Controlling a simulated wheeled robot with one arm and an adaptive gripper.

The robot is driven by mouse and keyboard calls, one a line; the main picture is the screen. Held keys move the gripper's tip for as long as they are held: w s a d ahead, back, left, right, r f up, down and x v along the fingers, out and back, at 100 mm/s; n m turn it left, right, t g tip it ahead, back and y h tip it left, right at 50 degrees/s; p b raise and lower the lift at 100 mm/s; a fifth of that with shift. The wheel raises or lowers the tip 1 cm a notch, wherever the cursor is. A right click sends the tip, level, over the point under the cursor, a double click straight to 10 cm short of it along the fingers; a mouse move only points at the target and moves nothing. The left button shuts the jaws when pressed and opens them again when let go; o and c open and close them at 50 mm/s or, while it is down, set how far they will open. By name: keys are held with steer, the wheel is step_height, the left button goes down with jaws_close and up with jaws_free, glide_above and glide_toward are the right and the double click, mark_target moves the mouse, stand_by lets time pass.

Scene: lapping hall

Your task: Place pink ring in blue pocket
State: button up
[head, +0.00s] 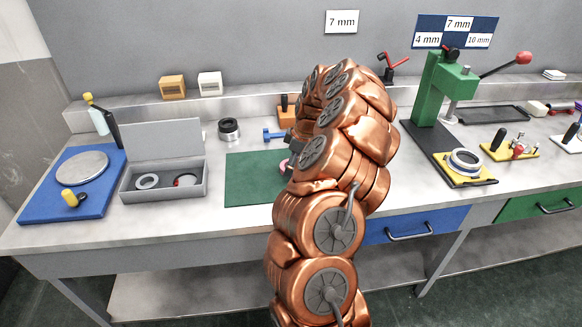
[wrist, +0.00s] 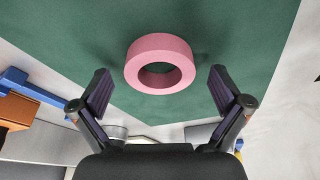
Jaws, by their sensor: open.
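The pink ring (wrist: 158,48) lies on the green mat (wrist: 75,35) in the wrist view, with its hole facing my camera. In the head view only a small pink bit of the ring (head: 284,165) shows beside my arm, over the green mat (head: 245,178). My gripper (wrist: 160,76) is open, with one finger on each side of the ring and a gap to both. In the head view my copper arm hides most of the gripper. I cannot make out a blue pocket for certain.
An open grey case (head: 163,190) with rings inside stands left of the mat. A blue board (head: 65,205) with a metal disc is at far left. A dark ring-shaped part (head: 229,130) stands behind. A green press (head: 435,90) stands at right.

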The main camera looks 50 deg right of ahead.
steer(key=c, duration=1.4)
steer(key=shift+r, duration=0.15)
